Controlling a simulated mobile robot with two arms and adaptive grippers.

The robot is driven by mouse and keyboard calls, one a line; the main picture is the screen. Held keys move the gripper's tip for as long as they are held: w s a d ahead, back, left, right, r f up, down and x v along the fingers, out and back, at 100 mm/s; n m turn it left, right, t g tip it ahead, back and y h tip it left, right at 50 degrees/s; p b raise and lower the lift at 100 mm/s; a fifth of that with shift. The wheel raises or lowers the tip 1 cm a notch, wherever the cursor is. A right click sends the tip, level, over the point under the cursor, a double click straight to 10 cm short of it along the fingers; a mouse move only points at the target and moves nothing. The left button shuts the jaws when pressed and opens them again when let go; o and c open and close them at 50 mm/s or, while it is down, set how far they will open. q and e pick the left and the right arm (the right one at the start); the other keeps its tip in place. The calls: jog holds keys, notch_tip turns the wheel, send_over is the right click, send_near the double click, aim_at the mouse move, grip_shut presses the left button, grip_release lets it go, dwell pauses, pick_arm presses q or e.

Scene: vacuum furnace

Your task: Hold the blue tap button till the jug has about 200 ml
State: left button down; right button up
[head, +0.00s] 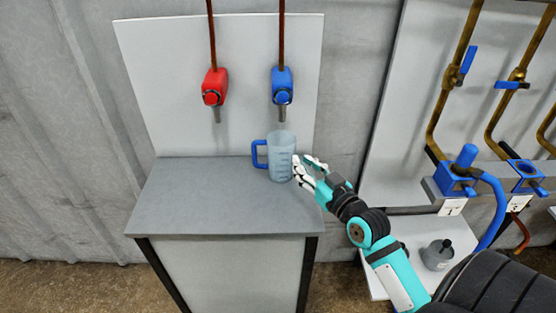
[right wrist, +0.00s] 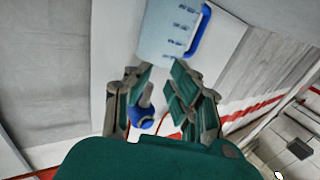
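The blue tap (head: 281,80) hangs on the white back panel, with its round blue button (head: 284,97) facing out and its spout pointing down. The clear jug (head: 281,157) with a blue handle stands upright under the spout on the grey stand; I cannot tell its water level. My right gripper (head: 308,166) is open and empty, just right of the jug; I cannot tell whether it touches it. In the right wrist view, the jug (right wrist: 171,32) shows beyond the open fingers (right wrist: 158,78), and the blue tap (right wrist: 143,116) shows between them. My left gripper is out of view.
A red tap (head: 214,88) hangs left of the blue one. The left part of the grey stand (head: 195,190) is bare. To the right are brass pipes, blue valves (head: 456,172) and a grey container (head: 437,255) on a low white shelf.

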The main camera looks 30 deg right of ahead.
grip_shut()
jog(key=shift+a, duration=0.1)
dwell(1.0)
